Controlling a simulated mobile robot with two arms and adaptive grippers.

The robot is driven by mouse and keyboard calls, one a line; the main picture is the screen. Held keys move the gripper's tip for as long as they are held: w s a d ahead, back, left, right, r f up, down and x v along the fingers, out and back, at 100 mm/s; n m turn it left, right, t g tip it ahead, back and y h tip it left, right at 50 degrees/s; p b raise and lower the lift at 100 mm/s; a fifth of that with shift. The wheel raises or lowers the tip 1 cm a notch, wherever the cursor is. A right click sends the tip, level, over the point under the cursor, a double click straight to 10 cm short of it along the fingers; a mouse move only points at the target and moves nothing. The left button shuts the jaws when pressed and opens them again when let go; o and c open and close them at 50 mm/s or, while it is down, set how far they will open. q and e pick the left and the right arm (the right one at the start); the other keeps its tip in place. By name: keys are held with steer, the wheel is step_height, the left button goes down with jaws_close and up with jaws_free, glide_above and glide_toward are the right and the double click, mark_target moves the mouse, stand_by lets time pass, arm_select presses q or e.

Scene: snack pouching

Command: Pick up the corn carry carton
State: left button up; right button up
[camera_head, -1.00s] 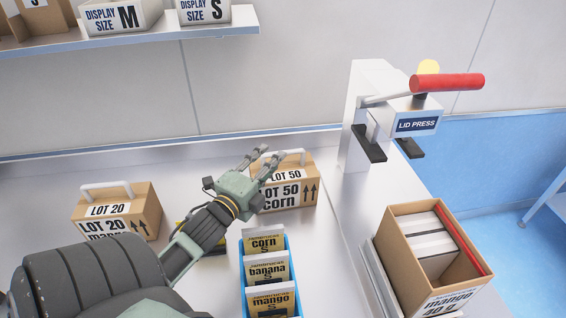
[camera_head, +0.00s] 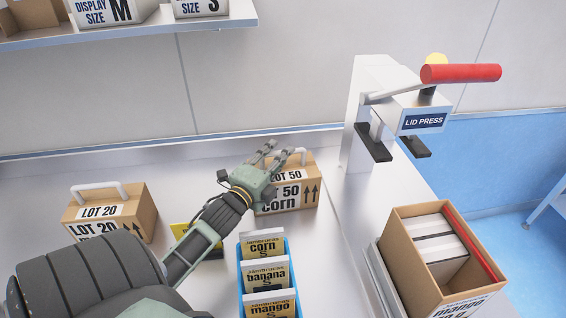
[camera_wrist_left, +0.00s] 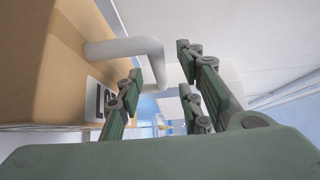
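The corn carry carton (camera_head: 306,196) is a brown box labelled "LOT 50 corn", upright on the counter at the back. It also shows in the left wrist view (camera_wrist_left: 40,75), with its white handle (camera_wrist_left: 125,47) close up. My left gripper (camera_head: 286,152) is over the carton's top left, covering part of the label and most of the handle. Its fingers are spread apart. In the left wrist view, the handle's bent end appears between the fingers (camera_wrist_left: 162,75); I cannot tell whether they touch it. My right gripper is not in view.
A "LOT 20" carton (camera_head: 140,212) stands to the left. A blue rack (camera_head: 240,285) of corn, banana and mango pouches is in front. A lid press (camera_head: 358,110) stands at the back right, and an open brown box (camera_head: 400,245) is at the front right.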

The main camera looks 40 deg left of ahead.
arm_select(q)
steer(key=shift+x, duration=1.5)
steer(key=shift+s, duration=0.1)
steer(key=shift+c, duration=0.3)
jaws_close()
steer(key=shift+f, duration=0.1)
